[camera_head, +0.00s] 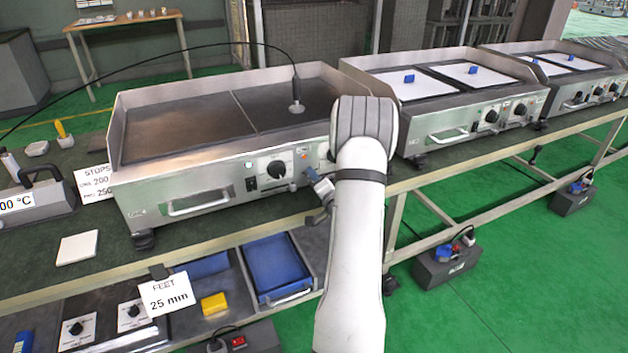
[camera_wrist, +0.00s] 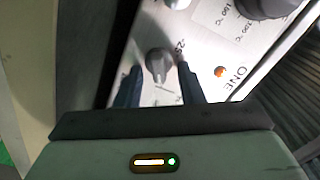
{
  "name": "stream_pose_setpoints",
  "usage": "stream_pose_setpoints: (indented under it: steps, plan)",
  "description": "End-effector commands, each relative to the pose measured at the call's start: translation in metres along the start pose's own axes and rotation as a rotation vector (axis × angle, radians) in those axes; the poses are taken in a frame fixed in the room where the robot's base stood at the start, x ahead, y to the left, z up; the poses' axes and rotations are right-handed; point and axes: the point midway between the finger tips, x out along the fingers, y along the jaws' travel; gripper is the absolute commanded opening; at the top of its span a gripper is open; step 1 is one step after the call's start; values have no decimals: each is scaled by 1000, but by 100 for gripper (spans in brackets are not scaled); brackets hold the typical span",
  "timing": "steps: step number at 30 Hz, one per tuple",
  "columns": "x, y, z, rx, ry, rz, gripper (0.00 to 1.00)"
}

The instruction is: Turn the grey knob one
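The grey knob (camera_wrist: 157,62) is in the wrist view, on a pale front panel. The word ONE is printed on the panel, to the right of the knob in this view. My gripper (camera_wrist: 159,72) is open, with one dark blue finger to each side of the knob. I cannot tell whether the fingers touch it. In the head view my gripper (camera_head: 318,187) is at the front panel of the nearest griddle (camera_head: 185,177). My white arm hides the panel's right part, and I cannot make out the grey knob there.
A black knob (camera_head: 277,169) is left of my gripper on the same panel. An orange light (camera_wrist: 219,71) is beside the grey knob. A probe (camera_head: 296,106) on a cable stands on the griddle plate. Blue trays (camera_head: 278,268) lie on the shelf below.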

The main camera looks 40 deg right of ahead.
Motion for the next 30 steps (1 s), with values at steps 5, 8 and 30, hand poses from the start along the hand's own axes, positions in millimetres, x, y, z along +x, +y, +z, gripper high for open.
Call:
stream_pose_setpoints:
  steps: [5, 8, 30]
  plan:
    - [-20, 0, -1, 2, 1, 3, 35]
    - [-38, 0, -1, 1, 1, 3, 35]
    - [-76, 0, 0, 0, 0, 0, 35]
